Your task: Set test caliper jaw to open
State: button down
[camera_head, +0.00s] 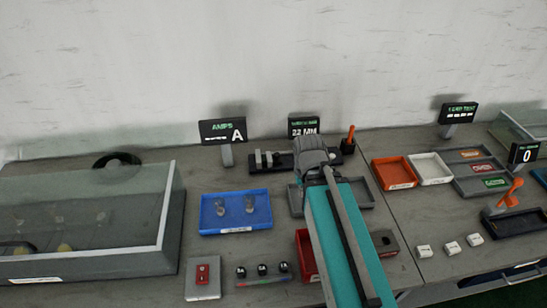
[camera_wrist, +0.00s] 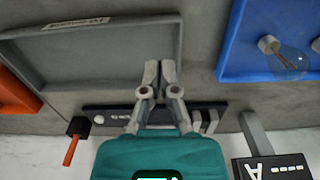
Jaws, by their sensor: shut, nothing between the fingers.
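The test caliper is a dark bar (camera_head: 279,164) at the back of the table, with upright grey jaw blocks (camera_head: 264,158) at its left and an orange handle (camera_head: 351,134) at its right end. A gap shows between some blocks. In the wrist view the caliper base (camera_wrist: 110,113) lies behind my gripper (camera_wrist: 159,72), with the orange handle (camera_wrist: 73,140) at left and the grey blocks (camera_wrist: 205,123) at right. My gripper is shut and empty, its fingertips over the table apart from the handle. It hides the caliper's middle.
A display reading about 22 MM (camera_head: 304,124) stands behind the caliper, and an AMPS display (camera_head: 222,130) to its left. A blue tray (camera_head: 207,226) with bulbs and a grey tray (camera_wrist: 110,63) lie in front. Orange and white trays (camera_head: 430,169) sit to the right.

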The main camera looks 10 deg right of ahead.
jog(key=c, duration=0.9)
grip_release()
jog(key=shift+w, duration=0.2)
jog(key=shift+o, duration=1)
jog(key=shift+w+a+r, duration=0.1)
jog(key=shift+w+r, duration=0.05)
jog(key=shift+w, duration=0.15)
jog(key=m+t+h+p, duration=0.2)
jog(key=m+h+p, duration=0.3)
jog(key=m, duration=0.9)
send_near(276, 154)
notch_tip(276, 154, up, 5)
jog(key=y, duration=0.1)
jog(key=shift+s+a+p, duration=0.25)
jog(key=shift+a+p, duration=0.05)
jog(key=shift+a, duration=0.1)
jog(key=shift+f, duration=0.35)
jog(key=b+x, duration=1.2)
jog(key=x, duration=0.1)
jog(key=shift+s+d+f+b, duration=0.1)
jog(key=shift+d+f+b, duration=0.1)
jog(key=shift+b, duration=0.2)
